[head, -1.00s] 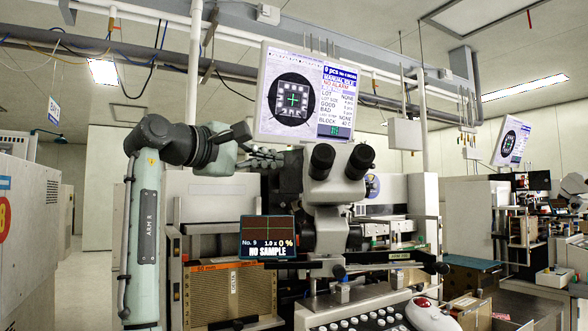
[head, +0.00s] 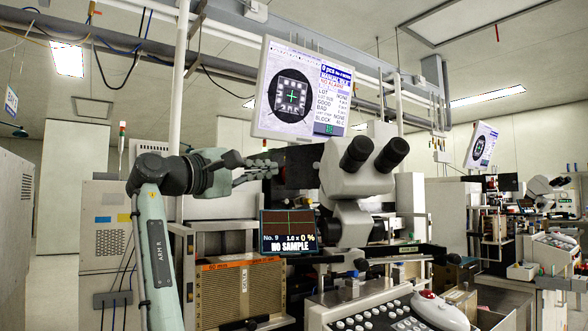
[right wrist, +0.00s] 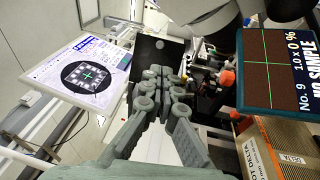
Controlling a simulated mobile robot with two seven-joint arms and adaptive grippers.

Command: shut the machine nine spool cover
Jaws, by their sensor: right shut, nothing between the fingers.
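My right gripper (head: 268,170) reaches in from the left at the height of the microscope head. Its fingers are shut and empty, also in the right wrist view (right wrist: 166,76). A dark, flat panel, apparently the spool cover (right wrist: 156,51), stands just beyond the fingertips in that view. In the head view a dark shape, likely the same cover (head: 300,160), sits between the fingertips and the microscope. I cannot tell whether the fingers touch it or how far it is open. The machine's small screen (head: 288,232) reads No. 9. My left gripper is out of view.
The microscope (head: 356,170) stands right of my gripper, and a monitor (head: 302,92) hangs above. The small screen is close on the right in the wrist view (right wrist: 280,70). A brown magazine rack (head: 240,288) is below. The aisle at the left is clear.

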